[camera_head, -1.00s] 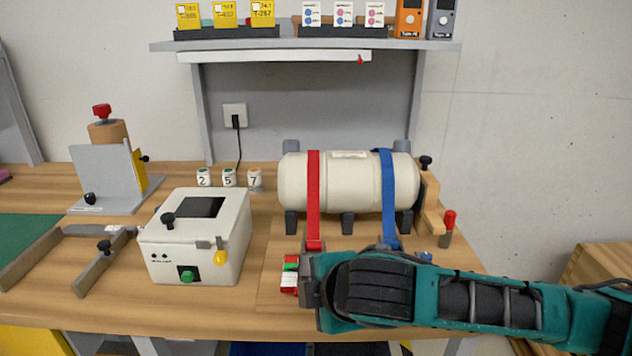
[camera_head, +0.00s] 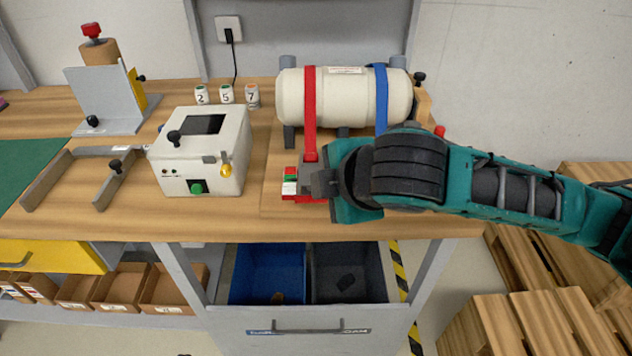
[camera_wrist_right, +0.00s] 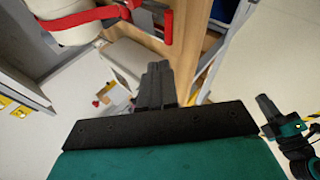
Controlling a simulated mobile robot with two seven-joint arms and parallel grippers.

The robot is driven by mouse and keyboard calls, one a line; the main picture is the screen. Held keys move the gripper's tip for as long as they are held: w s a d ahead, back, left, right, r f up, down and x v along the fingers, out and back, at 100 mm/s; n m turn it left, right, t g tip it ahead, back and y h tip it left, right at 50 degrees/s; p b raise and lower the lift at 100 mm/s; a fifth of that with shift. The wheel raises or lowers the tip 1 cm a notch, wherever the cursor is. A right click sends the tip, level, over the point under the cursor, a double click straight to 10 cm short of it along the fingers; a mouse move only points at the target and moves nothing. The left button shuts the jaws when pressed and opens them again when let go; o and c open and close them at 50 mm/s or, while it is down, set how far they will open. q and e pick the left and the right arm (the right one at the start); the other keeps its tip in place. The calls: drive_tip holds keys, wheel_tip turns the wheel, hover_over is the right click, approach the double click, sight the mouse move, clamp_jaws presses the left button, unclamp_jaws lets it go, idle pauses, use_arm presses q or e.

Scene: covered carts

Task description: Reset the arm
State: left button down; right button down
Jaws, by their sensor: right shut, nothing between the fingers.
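In the head view my right arm comes in from the right, and its gripper (camera_head: 322,182) is over the bench front, in front of the white tank (camera_head: 343,100). Its black fingers are together with nothing between them, as the right wrist view (camera_wrist_right: 157,72) also shows. A small red, white and green item (camera_head: 290,183) is just left of the fingers, partly hidden; I cannot tell if they touch. My left gripper is outside the head view. A teal and black gripper, apparently my left one (camera_wrist_right: 270,112), shows at the right of the wrist view, its jaws unclear.
A white box with a green button (camera_head: 200,155) stands left of my right gripper. The tank has red and blue straps (camera_head: 310,110). Blue and grey bins (camera_head: 268,270) sit below the bench. Wooden pallets (camera_head: 520,320) stand at lower right.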

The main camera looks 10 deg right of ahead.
drive_tip(key=a+v, duration=0.1)
drive_tip(key=v, duration=0.3)
drive_tip(key=w+a+f+m+t+y, duration=0.15)
drive_tip(key=a+f+m+y, duration=0.25)
drive_tip(key=f+m, duration=0.55)
drive_tip(key=s+d+f+m+h, duration=0.2)
drive_tip(key=s+d+f, duration=0.3)
drive_tip(key=f, duration=0.5)
drive_tip(key=s+d+f+m+h, duration=0.2)
drive_tip(key=s+d+f+m, duration=0.2)
drive_tip(key=f, duration=0.6)
drive_tip(key=s+d, duration=0.1)
drive_tip(key=d, duration=0.1)
drive_tip(key=shift+s+d+t, duration=0.3)
drive_tip(key=shift+t, duration=0.05)
drive_tip(key=shift+m, duration=0.25)
drive_tip(key=c, duration=1.8)
unclamp_jaws()
